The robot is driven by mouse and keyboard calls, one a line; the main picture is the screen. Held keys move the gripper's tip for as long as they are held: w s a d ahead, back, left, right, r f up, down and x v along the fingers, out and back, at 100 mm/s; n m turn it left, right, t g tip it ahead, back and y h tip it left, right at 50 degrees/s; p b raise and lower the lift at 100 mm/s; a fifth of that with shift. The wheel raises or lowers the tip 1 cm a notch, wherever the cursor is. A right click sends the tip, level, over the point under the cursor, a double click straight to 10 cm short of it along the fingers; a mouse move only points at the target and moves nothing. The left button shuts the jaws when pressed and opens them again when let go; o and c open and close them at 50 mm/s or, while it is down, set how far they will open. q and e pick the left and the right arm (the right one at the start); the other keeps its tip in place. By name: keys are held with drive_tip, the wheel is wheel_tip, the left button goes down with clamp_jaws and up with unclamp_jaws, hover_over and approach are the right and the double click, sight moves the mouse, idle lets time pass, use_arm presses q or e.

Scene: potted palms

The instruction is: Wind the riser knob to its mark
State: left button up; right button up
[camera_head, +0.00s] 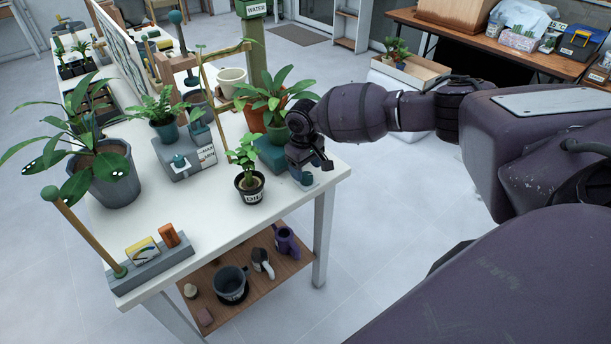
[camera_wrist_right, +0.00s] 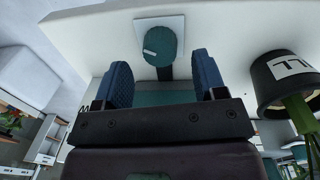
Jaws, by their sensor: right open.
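My right gripper (camera_head: 310,162) comes down over the near right corner of the white table (camera_head: 225,215). In the right wrist view its two blue fingers (camera_wrist_right: 163,72) stand apart with nothing gripped between them. A round teal knob (camera_wrist_right: 160,42) with a short white line on its face sits on a pale square plate just past the fingertips. In the head view the knob (camera_head: 307,178) shows small beneath the gripper. A teal riser block (camera_head: 272,155) carrying a potted plant is just left of the gripper. I cannot tell whether the fingers touch the knob. My left gripper is out of view.
A small plant in a black labelled pot (camera_head: 250,188) stands close to the gripper; the pot (camera_wrist_right: 280,80) is at right in the wrist view. A grey box (camera_head: 184,165) and large grey pot (camera_head: 108,180) stand further left. Open floor lies right of the table.

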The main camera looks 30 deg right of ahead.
sight(306, 175)
drive_tip(key=shift+d+f, duration=0.1)
drive_tip(key=shift+f, duration=1.45)
drive_tip(key=shift+c, duration=0.5)
drive_tip(key=c, duration=0.8)
drive_tip(key=shift+c, duration=0.2)
drive_tip(key=shift+n, duration=0.4)
